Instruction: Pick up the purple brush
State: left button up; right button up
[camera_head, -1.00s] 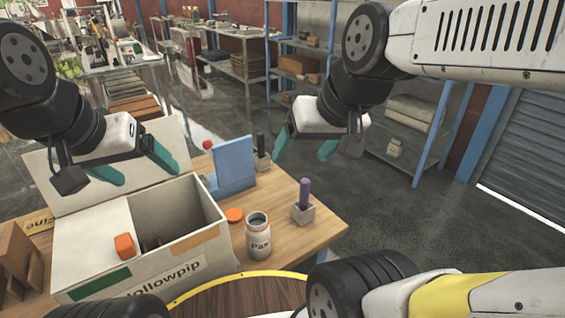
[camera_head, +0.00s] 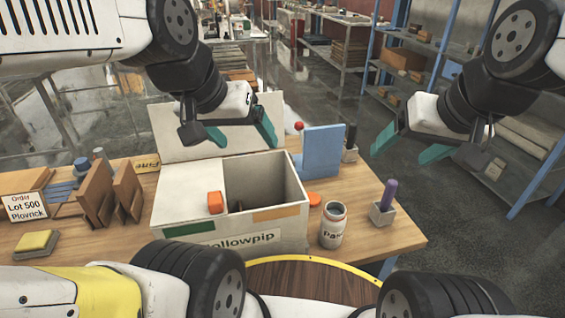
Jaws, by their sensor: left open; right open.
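The purple brush (camera_head: 388,194) stands upright in a small grey block holder (camera_head: 381,214) near the right end of the wooden table. My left gripper (camera_head: 243,138), with green fingers, is open and empty above the back of the white box. My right gripper (camera_head: 411,150) is open and empty, raised to the right of the table, behind and above the purple brush. Neither gripper touches the brush.
A white box (camera_head: 180,215) with an open lid fills the table's middle. A jar (camera_head: 333,226) stands left of the brush. An orange lid (camera_head: 314,199), a blue panel (camera_head: 323,151) and a dark-handled item (camera_head: 350,140) are behind. A sign (camera_head: 25,206) and yellow pad (camera_head: 34,242) are at left.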

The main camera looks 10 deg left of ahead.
aim_at(391, 185)
jog(key=z, duration=0.75)
